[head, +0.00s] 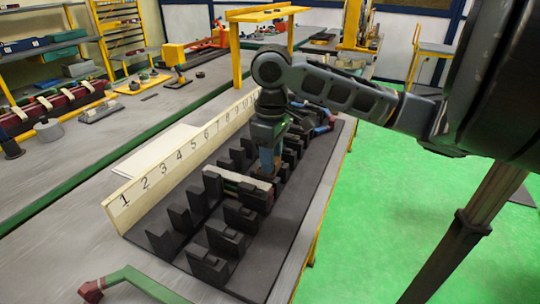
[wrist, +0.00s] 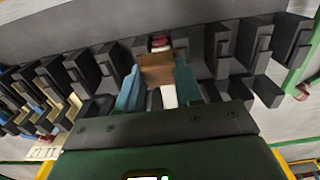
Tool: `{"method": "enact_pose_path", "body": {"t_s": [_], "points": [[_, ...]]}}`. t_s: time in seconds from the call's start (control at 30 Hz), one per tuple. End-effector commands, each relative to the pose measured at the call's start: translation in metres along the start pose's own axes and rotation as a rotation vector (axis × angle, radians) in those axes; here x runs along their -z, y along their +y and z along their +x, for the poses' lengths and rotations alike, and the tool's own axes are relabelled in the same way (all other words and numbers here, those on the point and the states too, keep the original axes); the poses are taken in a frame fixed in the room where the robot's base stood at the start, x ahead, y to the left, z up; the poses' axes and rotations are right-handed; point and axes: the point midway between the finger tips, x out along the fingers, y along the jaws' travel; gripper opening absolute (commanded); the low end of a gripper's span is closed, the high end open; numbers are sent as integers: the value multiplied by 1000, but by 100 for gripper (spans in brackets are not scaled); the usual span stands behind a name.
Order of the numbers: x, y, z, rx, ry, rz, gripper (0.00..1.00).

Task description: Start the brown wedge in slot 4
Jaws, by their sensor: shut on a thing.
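My gripper (head: 268,160) points down over the black slotted rack (head: 285,255), on the side away from the number board. In the wrist view its teal fingers (wrist: 158,85) are shut on the brown wedge (wrist: 157,70), a small block. Beneath the wedge a white strip (wrist: 168,97) with a red end (wrist: 159,41) lies between the black posts. In the head view this pale bar (head: 238,180) lies across the rack near the numbers 3 and 4. The wedge is close to the bar's end; I cannot tell whether they touch. The slot mouth is mostly hidden.
A cream board (head: 165,172) with slot numbers stands along the rack's left side. Black upright posts (head: 208,264) rise on both sides of the gripper. Blue and red parts (head: 318,131) lie at the rack's far end.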

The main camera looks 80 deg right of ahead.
Motion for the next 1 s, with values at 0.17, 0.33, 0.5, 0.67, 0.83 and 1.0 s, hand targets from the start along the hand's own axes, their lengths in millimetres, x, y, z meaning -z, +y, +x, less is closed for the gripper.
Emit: {"method": "enact_pose_path", "body": {"t_s": [0.17, 0.33, 0.5, 0.67, 0.83, 1.0], "points": [[0, 0, 13, 0, 0, 0, 5], [0, 0, 22, 0, 0, 0, 5], [0, 0, 31, -1, -1, 1, 5], [0, 0, 39, 0, 0, 1, 5], [0, 0, 48, 0, 0, 1, 5], [0, 0, 54, 0, 0, 1, 5]]}}
